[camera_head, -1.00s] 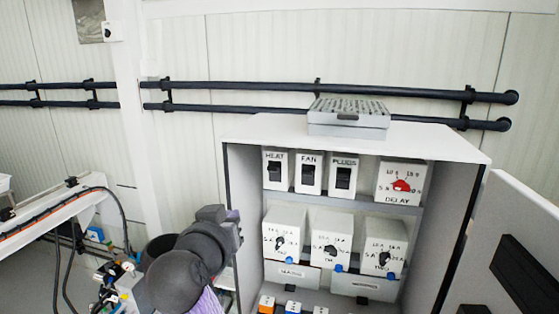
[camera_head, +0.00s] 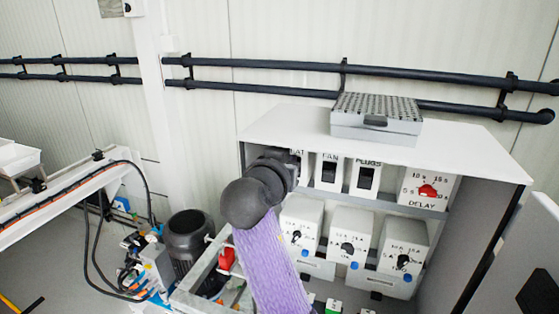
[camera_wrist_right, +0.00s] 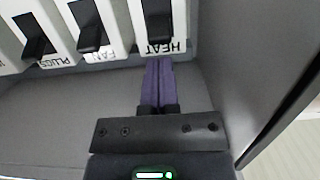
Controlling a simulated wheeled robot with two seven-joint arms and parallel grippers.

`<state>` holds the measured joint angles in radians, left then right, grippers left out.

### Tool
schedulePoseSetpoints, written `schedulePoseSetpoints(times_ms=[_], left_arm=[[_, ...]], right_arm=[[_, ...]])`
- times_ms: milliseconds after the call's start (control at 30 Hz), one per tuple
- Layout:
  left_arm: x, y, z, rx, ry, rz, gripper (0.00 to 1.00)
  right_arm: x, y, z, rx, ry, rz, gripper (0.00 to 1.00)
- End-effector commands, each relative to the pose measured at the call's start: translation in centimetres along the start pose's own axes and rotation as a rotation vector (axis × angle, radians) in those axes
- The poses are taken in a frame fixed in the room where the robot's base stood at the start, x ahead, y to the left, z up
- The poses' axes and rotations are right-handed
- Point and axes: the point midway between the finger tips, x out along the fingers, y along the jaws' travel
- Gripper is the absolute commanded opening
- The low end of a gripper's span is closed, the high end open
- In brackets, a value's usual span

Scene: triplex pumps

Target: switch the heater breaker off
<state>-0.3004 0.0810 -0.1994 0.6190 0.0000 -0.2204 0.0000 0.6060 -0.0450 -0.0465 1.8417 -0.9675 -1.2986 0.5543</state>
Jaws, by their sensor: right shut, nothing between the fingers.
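The heater breaker is a white box labelled HEAT with a black switch (camera_wrist_right: 159,28). It shows upside down at the top of the right wrist view. In the head view the box (camera_head: 299,156) is mostly hidden behind my right wrist, at the left end of the cabinet's upper shelf. My right gripper (camera_wrist_right: 157,68) has purple fingers pressed together with nothing between them. The fingertips point at the HEAT box by its label edge; whether they touch it I cannot tell. The switch's position is unclear. My left gripper is out of view.
The FAN breaker (camera_head: 328,170) and PLUGS breaker (camera_head: 365,178) stand beside it, then the DELAY dial box (camera_head: 428,189). Several dial boxes fill the lower shelf. The cabinet's side wall (camera_wrist_right: 240,60) is close to my right gripper. A grey case (camera_head: 376,119) lies on top.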

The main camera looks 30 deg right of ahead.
Motion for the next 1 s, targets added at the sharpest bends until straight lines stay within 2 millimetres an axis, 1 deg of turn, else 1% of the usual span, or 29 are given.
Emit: schedulePoseSetpoints(times_ms=[33,100,267,633,800,1000], left_arm=[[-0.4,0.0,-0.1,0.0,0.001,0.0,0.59],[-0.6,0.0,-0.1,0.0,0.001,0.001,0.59],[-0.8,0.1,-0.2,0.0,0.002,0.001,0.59],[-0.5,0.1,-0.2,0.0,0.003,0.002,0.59],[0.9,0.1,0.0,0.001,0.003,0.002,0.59],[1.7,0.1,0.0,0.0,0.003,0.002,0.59]], right_arm=[[0.7,0.0,-0.2,-0.003,0.0,0.002,0.0],[1.5,0.0,-0.1,-0.003,0.0,0.002,0.0],[2.4,0.0,0.0,0.0,-0.001,-0.001,0.0],[2.5,0.0,0.2,0.0,0.003,-0.001,0.0],[2.4,0.0,0.6,0.001,0.041,-0.001,0.0],[2.3,0.0,0.6,0.0,0.072,0.0,0.0]])
